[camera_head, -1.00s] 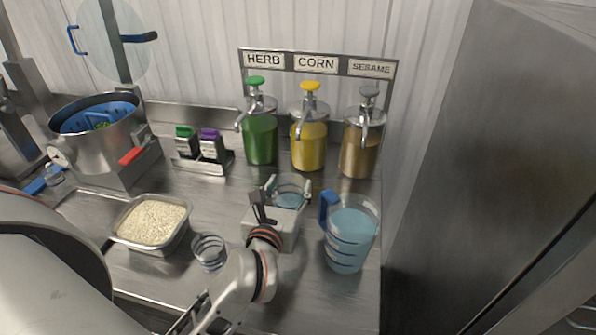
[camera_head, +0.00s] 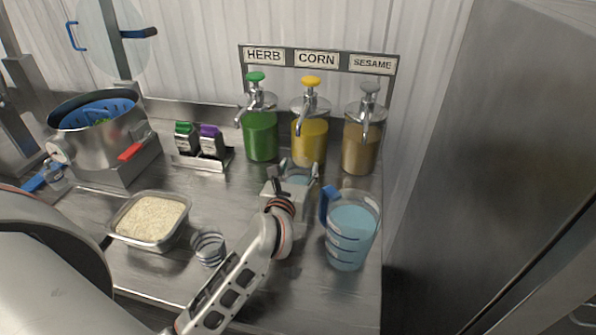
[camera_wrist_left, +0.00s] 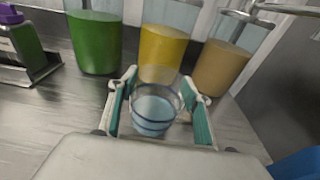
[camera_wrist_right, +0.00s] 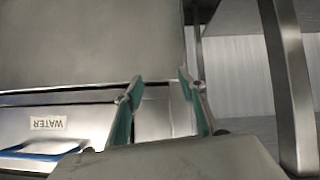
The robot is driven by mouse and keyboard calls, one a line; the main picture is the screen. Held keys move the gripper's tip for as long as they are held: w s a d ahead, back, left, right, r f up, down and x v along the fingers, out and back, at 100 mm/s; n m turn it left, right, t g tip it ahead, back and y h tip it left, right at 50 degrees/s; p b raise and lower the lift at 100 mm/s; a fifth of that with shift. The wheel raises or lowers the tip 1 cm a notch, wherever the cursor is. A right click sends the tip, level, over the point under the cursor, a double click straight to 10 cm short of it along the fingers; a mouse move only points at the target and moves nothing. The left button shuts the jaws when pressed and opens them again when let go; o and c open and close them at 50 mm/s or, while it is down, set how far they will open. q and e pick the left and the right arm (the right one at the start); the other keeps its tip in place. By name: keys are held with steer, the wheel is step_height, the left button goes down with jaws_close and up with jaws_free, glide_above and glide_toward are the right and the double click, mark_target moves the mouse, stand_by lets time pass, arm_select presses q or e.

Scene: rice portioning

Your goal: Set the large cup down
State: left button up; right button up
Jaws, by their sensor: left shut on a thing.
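A clear cup with blue liquid (camera_wrist_left: 153,112) is between the fingers of my left gripper (camera_wrist_left: 160,115) in the left wrist view. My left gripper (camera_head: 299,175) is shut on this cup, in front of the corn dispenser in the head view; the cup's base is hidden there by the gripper. A smaller clear cup with dark rings (camera_head: 209,248) stands empty-looking on the counter, left of my left arm. My right gripper (camera_wrist_right: 158,105) shows only in the right wrist view, with its fingers apart and nothing between them.
A blue-handled pitcher of blue liquid (camera_head: 352,235) stands right of my left gripper. Green (camera_head: 261,135), yellow (camera_head: 310,138) and brown (camera_head: 360,145) dispensers stand behind. A rice tray (camera_head: 150,220) is at left. A drawer front labelled WATER (camera_wrist_right: 50,123) shows in the right wrist view.

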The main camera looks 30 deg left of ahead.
arm_select(q)
steer(key=o, duration=1.3)
steer(key=shift+s+r, duration=0.15)
steer(key=shift+s, duration=0.05)
steer(key=p+v, duration=0.1)
steer(key=v, duration=1)
steer(key=shift+s+d, duration=0.1)
steer(key=shift+s, duration=0.25)
